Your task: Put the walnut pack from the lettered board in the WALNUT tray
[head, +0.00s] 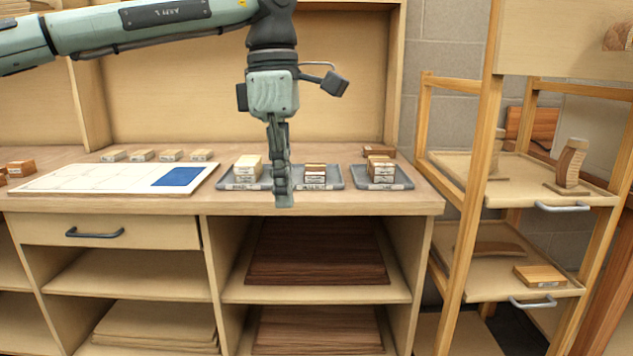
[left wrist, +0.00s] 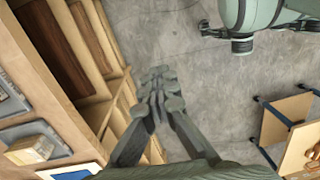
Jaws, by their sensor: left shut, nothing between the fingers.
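Three grey trays stand on the bench in the head view: left (head: 224,184), middle (head: 336,184) and right (head: 406,183). The left one holds pale packs (head: 247,168); the middle one holds reddish-brown packs with light labels (head: 315,173); the right one holds mixed brown packs (head: 380,168). Their front labels are too small to read surely. The white board (head: 50,180) with a blue patch (head: 177,177) lies left of the trays; I see no pack on it. My left gripper (head: 283,203) points down, shut and empty, in front of the trays and partly hiding them.
Several small pale packs (head: 142,155) line the bench behind the board. Reddish packs (head: 21,169) lie at the far left. A wooden rack (head: 455,165) with curved pieces stands right of the bench. Dark boards (head: 318,250) fill shelves below. The left wrist view shows open floor (left wrist: 205,75).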

